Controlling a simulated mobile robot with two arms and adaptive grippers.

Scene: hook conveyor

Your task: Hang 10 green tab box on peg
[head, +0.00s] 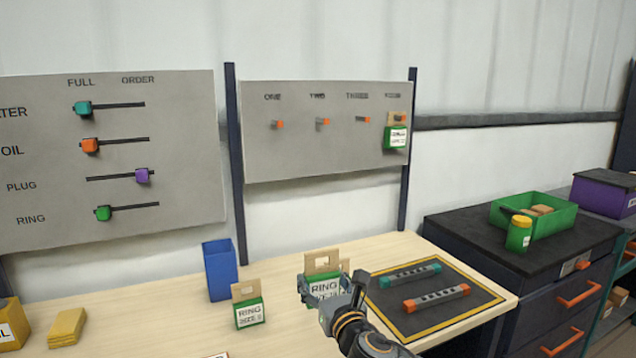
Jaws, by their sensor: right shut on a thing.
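My right gripper (334,297) is shut on a green box with a cardboard hang tab (322,263), its label reading "RING" with a size line too small to read surely. It holds this box over the table's middle. A second green tab box (249,312), also labelled "RING", stands on the table left of the gripper. A third green tab box (396,138) hangs from the peg under "FOUR". The pegs under "ONE" (277,125), "TWO" (323,122) and "THREE" (362,119) are bare. My left gripper is not in view.
The pegboard (300,162) stands behind the table (160,325). A blue bin (220,271) stands upright behind the second box. A black mat (447,308) with two bars lies right of my gripper. A slider board (190,195) is at left; a green crate (535,222) sits on the right cabinet.

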